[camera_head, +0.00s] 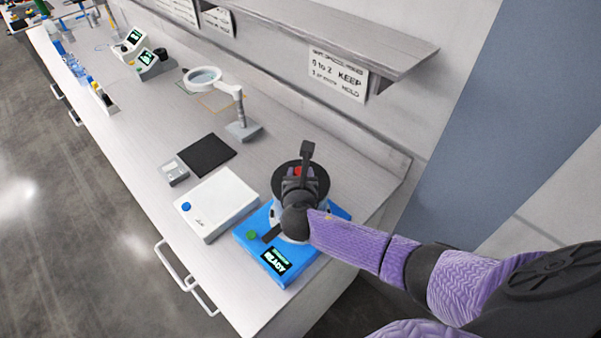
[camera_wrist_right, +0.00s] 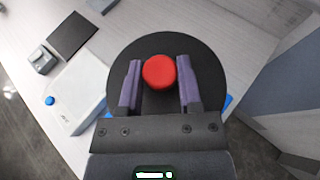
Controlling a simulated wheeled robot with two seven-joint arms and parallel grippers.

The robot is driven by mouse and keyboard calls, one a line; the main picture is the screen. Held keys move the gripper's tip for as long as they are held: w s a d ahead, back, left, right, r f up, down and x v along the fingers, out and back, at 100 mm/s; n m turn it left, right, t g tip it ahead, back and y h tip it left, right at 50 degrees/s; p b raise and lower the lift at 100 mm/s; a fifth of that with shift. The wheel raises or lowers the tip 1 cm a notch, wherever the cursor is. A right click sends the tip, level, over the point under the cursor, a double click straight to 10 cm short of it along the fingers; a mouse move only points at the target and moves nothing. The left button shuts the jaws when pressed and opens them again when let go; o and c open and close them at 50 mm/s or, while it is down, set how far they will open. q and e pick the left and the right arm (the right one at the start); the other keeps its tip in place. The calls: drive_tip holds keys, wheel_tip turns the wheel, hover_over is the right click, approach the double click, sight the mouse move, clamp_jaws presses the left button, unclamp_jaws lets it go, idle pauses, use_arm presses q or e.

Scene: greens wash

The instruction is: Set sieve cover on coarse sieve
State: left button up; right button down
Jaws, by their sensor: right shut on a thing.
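The sieve cover is a dark round disc (camera_head: 321,182) with a red knob, and it fills the middle of the right wrist view (camera_wrist_right: 209,67). My right gripper (camera_head: 298,174) is over the cover, with its two purple-grey fingers either side of the red knob (camera_wrist_right: 159,72), shut on it. The coarse sieve is mostly hidden under the cover and my wrist; only a pale rim part (camera_head: 274,215) shows. I cannot tell whether the cover touches it. My left gripper is out of view.
A white box with a blue button (camera_head: 220,200) stands left of the shaker. Beyond are a black mat (camera_head: 207,155), a small scale (camera_head: 174,172) and a magnifier lamp (camera_head: 243,130). A wall shelf (camera_head: 350,45) overhangs the back of the bench.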

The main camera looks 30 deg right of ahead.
drive_tip(key=shift+c, duration=1)
unclamp_jaws()
